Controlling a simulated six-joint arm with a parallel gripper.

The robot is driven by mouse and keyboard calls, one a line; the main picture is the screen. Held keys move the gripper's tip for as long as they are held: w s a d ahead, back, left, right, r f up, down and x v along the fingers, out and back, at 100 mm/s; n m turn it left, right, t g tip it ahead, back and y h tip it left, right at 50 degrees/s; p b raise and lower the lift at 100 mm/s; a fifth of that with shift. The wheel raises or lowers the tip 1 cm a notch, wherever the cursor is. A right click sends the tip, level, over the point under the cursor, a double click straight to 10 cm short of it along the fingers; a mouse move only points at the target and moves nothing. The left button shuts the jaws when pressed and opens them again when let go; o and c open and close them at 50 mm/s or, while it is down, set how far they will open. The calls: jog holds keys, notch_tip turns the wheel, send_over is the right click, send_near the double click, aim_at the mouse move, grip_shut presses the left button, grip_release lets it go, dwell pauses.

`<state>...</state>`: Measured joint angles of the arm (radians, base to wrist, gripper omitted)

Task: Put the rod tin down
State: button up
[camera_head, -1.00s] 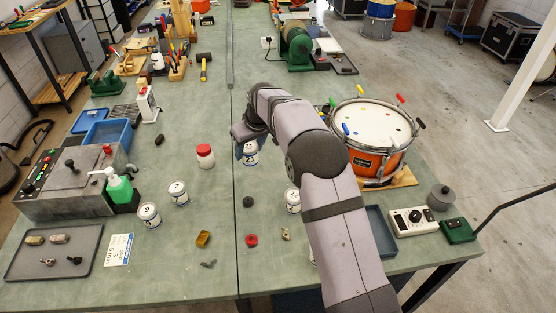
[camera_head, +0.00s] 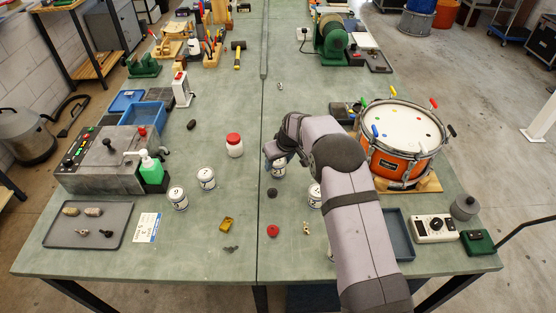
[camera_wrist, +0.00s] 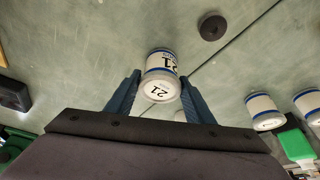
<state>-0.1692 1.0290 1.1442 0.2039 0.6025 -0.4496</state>
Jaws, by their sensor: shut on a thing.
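The rod tin (camera_head: 279,170) is white with a blue band and marked 21. It shows large in the wrist view (camera_wrist: 161,68), between the two blue fingers. My gripper (camera_wrist: 168,86) is shut on it; in the head view my gripper (camera_head: 273,156) partly covers the tin. The tin is over the green bench (camera_head: 240,265), just right of the long seam. I cannot tell whether its base touches the bench.
A dark round piece (camera_head: 272,193) lies just in front of the tin. Tins 7 (camera_head: 207,179) and 9 (camera_head: 178,199) stand further left. The orange drum (camera_head: 402,148) is at right.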

jog(key=shift+f, duration=0.1)
jog(key=shift+f+b, duration=0.15)
jog(key=shift+b, duration=0.15)
jog(key=o, duration=1.2)
jog(key=shift+v, duration=0.75)
jog(key=b+v, duration=0.3)
jog(key=v, duration=0.8)
jog(key=shift+w, duration=0.1)
